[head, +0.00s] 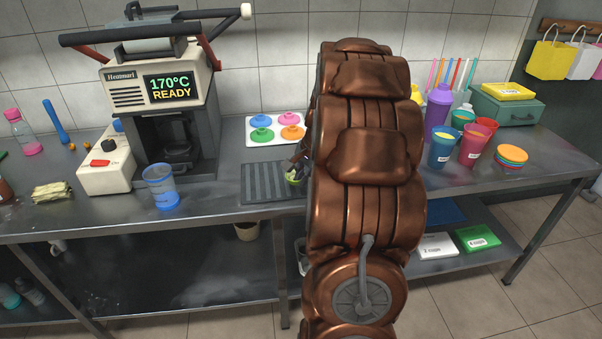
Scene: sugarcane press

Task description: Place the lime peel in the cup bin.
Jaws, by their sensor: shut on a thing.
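My gripper (297,169) shows only in part at the left edge of my copper arm, over the counter. It is shut on a small green piece, which looks like the lime peel (293,180), at the right end of the dark ribbed mat. Most of the gripper is hidden behind my arm. A beige bucket (246,231) stands below the counter's front edge, its top partly cut off by it. A pale container (301,250) below the counter is mostly hidden by my arm. I cannot tell which of these is the cup bin.
A press machine (128,90) reading 170°C stands at the back left, with a blue measuring cup (160,190) in front. A tray (256,139) of colored lids lies behind the ribbed mat (262,184). Colored cups (441,150) and a purple bottle (437,112) stand right of my arm.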

